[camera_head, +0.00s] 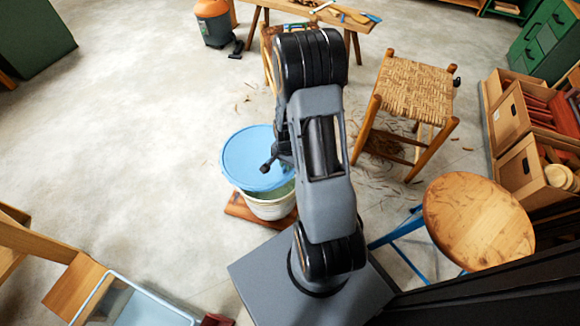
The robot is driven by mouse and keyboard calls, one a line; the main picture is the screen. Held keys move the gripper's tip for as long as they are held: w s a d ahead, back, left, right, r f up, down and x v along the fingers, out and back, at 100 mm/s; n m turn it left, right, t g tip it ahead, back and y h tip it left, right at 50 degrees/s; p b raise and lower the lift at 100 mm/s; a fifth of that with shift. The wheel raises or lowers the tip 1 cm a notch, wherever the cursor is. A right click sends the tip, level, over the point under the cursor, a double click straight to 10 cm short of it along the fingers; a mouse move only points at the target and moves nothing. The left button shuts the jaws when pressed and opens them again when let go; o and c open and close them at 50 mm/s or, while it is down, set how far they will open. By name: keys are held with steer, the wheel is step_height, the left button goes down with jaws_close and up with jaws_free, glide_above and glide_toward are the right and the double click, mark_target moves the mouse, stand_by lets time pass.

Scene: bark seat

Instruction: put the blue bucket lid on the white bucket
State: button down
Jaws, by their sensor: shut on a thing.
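The blue lid (245,150) is a round flat disc just left of my arm. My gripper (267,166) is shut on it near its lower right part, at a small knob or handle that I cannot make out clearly. The white bucket (268,209) stands upright below the lid, with its front right rim and some greenish contents showing. The lid covers the back left of the bucket's mouth in this view and sits offset from the rim. I cannot tell whether it touches the rim. My arm hides the bucket's right edge.
The bucket stands on a reddish wooden board (238,209). A woven-seat stool (414,88) and a round wooden stool (478,222) stand to the right. A workbench (285,5) with tools is at the back. Open floor lies to the left.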

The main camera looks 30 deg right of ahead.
steer(key=shift+s+d+f+m, duration=0.4)
steer(key=shift+s+f+m, duration=0.1)
steer(key=shift+f+m, duration=0.15)
steer(key=shift+f+b, duration=3.1)
steer(key=shift+f, duration=0.45)
steer(key=shift+f+b, duration=0.5)
steer(key=shift+f, duration=0.25)
steer(key=c, duration=0.8)
jaws_free()
steer(key=shift+r, duration=0.15)
step_height(320, 180, up, 7)
steer(key=p, duration=0.6)
